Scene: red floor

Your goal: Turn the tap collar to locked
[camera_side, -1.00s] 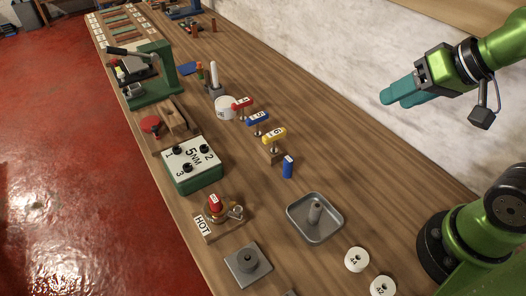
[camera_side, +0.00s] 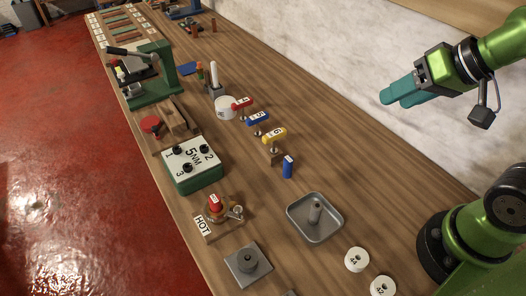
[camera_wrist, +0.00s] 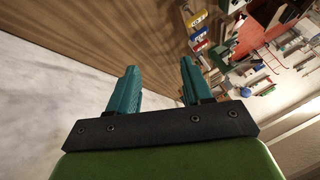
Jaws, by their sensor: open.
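The tap (camera_side: 215,206) stands on a small wooden block near the bench's front edge in the side view. It has a red top with a white label, a brass-coloured body and a pale metal part at its right. A white HOT card (camera_side: 202,226) is at its left. The collar's setting is too small to read. My gripper (camera_side: 384,98) is at the upper right, high above the bench and far from the tap. In the wrist view its two teal fingers (camera_wrist: 158,76) are apart with nothing between them.
A green-and-white box (camera_side: 192,166) marked 5 NM is behind the tap. A grey tray (camera_side: 296,226) with an upright post is to its right, and a grey plate (camera_side: 240,274) with a knob is in front. Red, blue and yellow labelled handles (camera_side: 258,118) stand mid-bench.

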